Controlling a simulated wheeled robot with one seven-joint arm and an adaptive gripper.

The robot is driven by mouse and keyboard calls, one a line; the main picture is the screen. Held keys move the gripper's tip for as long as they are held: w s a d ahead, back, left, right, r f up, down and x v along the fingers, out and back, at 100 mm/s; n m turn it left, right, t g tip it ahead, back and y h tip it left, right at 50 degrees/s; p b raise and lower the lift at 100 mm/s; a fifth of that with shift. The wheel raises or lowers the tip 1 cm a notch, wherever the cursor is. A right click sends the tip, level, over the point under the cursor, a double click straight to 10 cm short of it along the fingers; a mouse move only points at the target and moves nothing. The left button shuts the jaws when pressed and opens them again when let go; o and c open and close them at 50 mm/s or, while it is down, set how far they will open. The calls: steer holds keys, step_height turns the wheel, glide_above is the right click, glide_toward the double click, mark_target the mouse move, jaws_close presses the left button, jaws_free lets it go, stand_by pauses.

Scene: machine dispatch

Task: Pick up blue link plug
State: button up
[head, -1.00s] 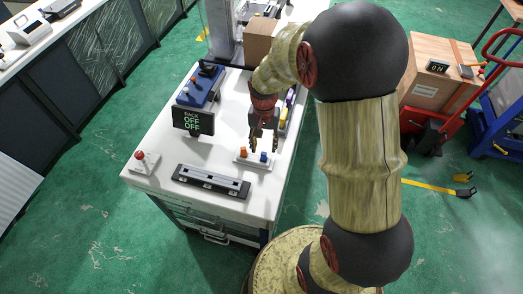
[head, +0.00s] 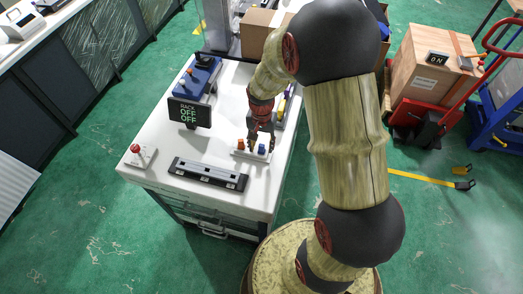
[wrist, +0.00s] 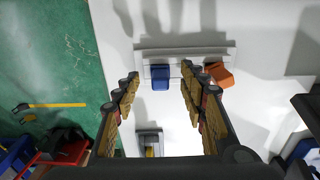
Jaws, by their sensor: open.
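The blue link plug (head: 262,148) stands at the right end of a small white holder (head: 239,154) on the white bench top. In the wrist view the blue plug (wrist: 160,77) lies between the two fingers, against the front of the holder (wrist: 190,50). An orange plug (head: 240,145) stands in the same holder to its left in the head view; it also shows in the wrist view (wrist: 219,75), just outside the right finger. My gripper (wrist: 160,82) is open and empty, pointing down over the blue plug. Contact with the plug cannot be seen.
A long dark rail (head: 208,174) lies in front of the holder. A rack display (head: 189,113) reading OFF and a red button (head: 136,150) are to the left. Another tray (wrist: 150,143) shows in the wrist view. The bench's right edge is close to the holder.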

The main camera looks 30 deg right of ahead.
steer(key=shift+f, duration=0.55)
steer(key=shift+c, duration=0.7)
jaws_close()
